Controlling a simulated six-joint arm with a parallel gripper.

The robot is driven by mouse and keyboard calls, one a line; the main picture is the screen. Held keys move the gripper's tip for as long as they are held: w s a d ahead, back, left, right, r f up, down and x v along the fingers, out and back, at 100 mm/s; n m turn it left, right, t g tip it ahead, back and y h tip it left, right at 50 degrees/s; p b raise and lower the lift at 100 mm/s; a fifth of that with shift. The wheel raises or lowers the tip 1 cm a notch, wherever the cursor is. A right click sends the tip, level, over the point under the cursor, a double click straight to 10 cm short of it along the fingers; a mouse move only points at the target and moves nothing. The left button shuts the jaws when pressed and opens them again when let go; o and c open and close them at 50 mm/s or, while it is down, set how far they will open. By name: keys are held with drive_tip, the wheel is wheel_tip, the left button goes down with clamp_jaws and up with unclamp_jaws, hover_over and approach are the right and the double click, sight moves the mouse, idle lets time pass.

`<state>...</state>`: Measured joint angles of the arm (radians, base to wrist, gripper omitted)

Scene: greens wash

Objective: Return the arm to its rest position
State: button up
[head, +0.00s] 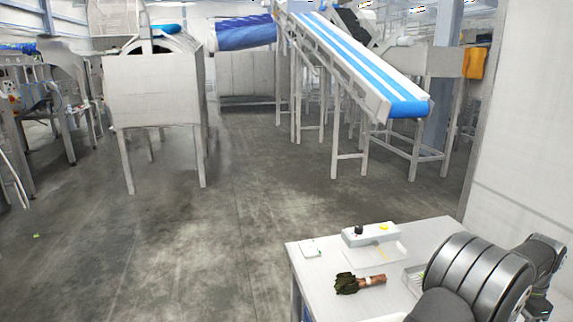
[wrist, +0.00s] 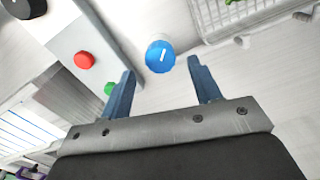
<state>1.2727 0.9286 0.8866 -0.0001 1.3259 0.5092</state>
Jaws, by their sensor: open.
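My gripper (wrist: 162,70) shows in the wrist view with its two blue fingers spread apart. Nothing is held between them. In the head view, my arm fills the lower right corner, over the right part of the white table (head: 425,232). The gripper itself is hidden or out of frame there.
A control box (head: 370,234) stands on the table; the wrist view shows its red button (wrist: 83,61). A white wire basket (wrist: 235,15) is close by. Open floor lies left.

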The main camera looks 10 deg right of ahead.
wheel_tip(320, 180, up, 14)
wheel_tip(320, 180, down, 18)
drive_tip(key=shift+r, duration=0.1)
drive_tip(key=shift+r+n, duration=0.2)
drive_tip(key=shift+n, duration=0.7)
drive_tip(key=n, duration=1.1)
drive_tip(key=shift+s+n, duration=0.1)
drive_tip(key=shift+n, duration=2.1)
